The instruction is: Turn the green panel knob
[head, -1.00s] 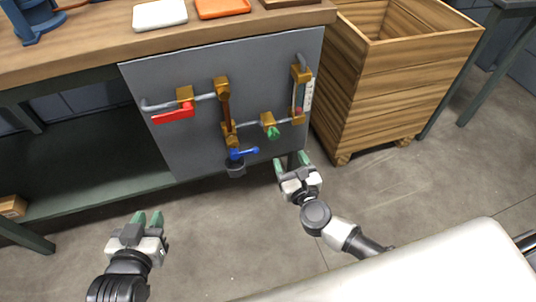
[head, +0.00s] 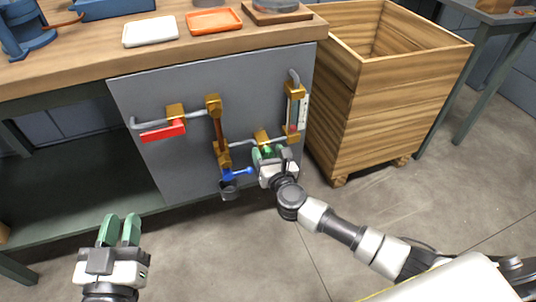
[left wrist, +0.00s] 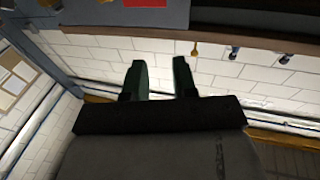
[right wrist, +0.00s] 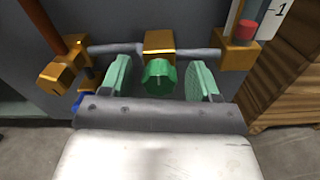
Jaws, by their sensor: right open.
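The green panel knob (right wrist: 158,77) sits on the front of a brass valve body (right wrist: 159,42) on a horizontal grey pipe, fixed to the grey panel (head: 175,95). In the right wrist view my right gripper (right wrist: 160,80) is open, with one green finger on each side of the knob and a gap on both sides. In the head view the right gripper (head: 270,155) is at the lower right of the panel and largely hides the knob. My left gripper (head: 120,232) is open and empty, low at the left and away from the panel.
A red lever handle (head: 163,132) and a blue lever handle (head: 238,174) are on the panel's other pipes. A gauge with a red mark (right wrist: 245,30) is right of the knob. A wooden crate (head: 350,110) stands right of the panel. The floor in front is clear.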

